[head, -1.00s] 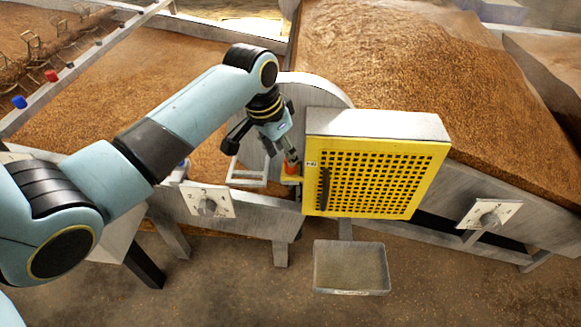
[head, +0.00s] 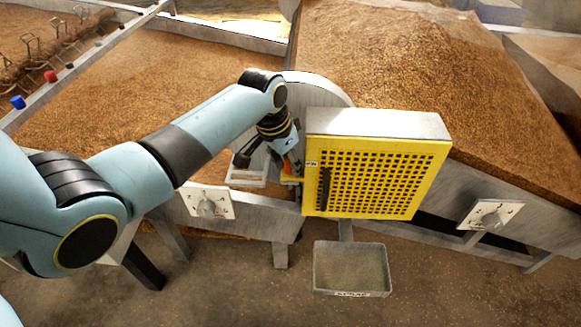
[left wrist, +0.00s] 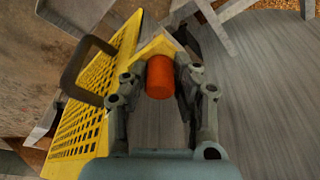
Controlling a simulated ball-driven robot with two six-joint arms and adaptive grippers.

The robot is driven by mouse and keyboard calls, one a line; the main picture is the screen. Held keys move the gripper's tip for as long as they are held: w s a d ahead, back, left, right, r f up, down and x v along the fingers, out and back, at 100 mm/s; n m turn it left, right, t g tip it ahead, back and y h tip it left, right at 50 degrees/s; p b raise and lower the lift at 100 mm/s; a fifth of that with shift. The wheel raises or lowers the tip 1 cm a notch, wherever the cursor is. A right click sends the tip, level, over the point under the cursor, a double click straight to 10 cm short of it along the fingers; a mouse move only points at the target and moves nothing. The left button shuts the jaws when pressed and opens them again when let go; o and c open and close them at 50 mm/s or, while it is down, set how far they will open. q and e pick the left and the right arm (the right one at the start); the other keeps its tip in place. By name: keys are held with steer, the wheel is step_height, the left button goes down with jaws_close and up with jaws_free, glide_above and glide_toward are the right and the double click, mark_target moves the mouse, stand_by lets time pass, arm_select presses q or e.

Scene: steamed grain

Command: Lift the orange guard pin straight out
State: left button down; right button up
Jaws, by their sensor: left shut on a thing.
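The orange guard pin (left wrist: 160,77) is a short cylinder, held between the fingers of my left gripper (left wrist: 161,82) in the left wrist view. In the head view only a small orange part of the pin (head: 288,167) shows below my left gripper, at the left edge of the yellow guard (head: 378,180). A yellow bracket (left wrist: 160,46) lies just beyond the pin in the left wrist view. Whether the pin's lower end is still in the bracket is hidden. My right gripper is not in view.
The perforated guard has a dark handle (left wrist: 85,70) close beside my left gripper. A metal tray (head: 350,270) is below the guard. Dial plates (head: 207,203) sit on the grain beds' front walls. A pale frame (head: 246,176) is left of the gripper.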

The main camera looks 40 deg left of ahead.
arm_select(q)
step_height(320, 180, up, 18)
steer(key=p, duration=0.2)
stand_by(0.7)
